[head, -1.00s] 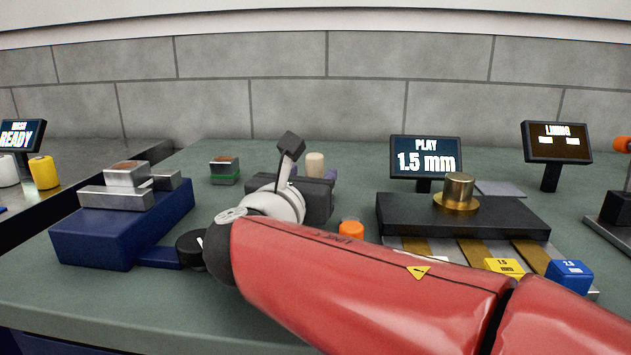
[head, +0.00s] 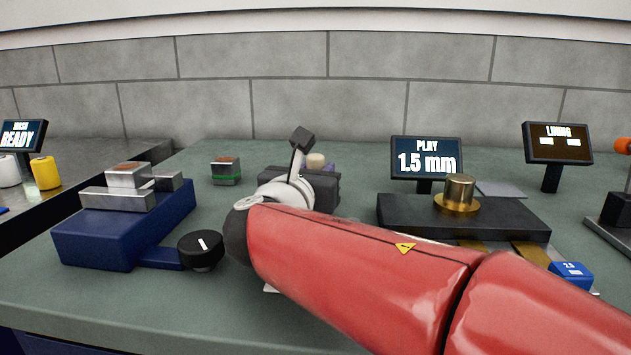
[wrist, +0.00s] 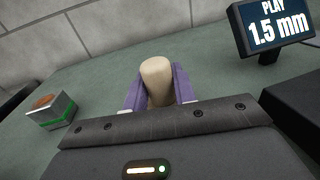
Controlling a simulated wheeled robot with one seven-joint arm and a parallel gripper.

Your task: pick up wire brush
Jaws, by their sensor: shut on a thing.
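The wire brush shows only as a rounded beige handle (wrist: 157,80), standing upright between the purple fingers of my gripper (wrist: 159,94) in the wrist view. The fingers are shut on it from both sides. Its lower part and any bristles are hidden behind the fingers and the dark gripper body. In the head view, the top of the handle (head: 316,160) shows just behind my gripper (head: 327,166). I cannot tell whether its foot touches the green bench.
A grey block with a green band (head: 226,171) stands left of the gripper. A blue fixture (head: 125,225) with a black dial (head: 201,250) is at left. A dark plate with a brass spool (head: 458,196) and the PLAY screen (head: 426,157) are at right.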

